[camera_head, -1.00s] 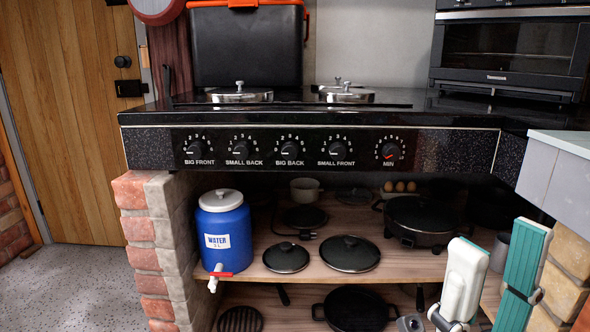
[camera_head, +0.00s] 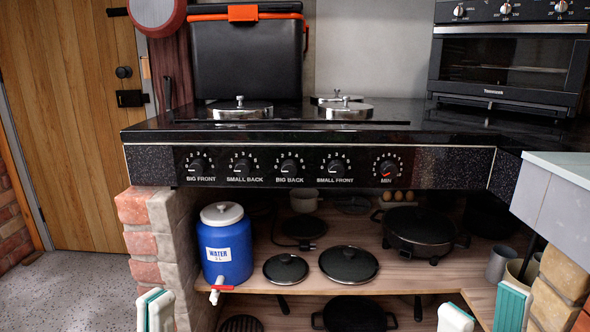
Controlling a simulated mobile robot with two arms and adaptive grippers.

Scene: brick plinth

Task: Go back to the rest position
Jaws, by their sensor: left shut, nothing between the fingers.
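The tip of my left gripper (camera_head: 155,308) shows at the bottom edge, left of centre, in front of the brick pillar. It is white with teal pads, shut and empty. My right gripper (camera_head: 484,306) shows at the bottom right, with its two white and teal fingers apart and nothing seen between them. It is in front of the right end of the lower shelf. Both grippers are cut off by the bottom edge, so their bodies and my arms are hidden.
A black stove top (camera_head: 400,116) with pot lids and a cool box (camera_head: 247,55) stands above. A blue water container (camera_head: 225,250), lids and pans (camera_head: 418,229) sit on the wooden shelf (camera_head: 400,279). A brick pillar (camera_head: 150,245) stands left, a grey counter (camera_head: 555,195) right.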

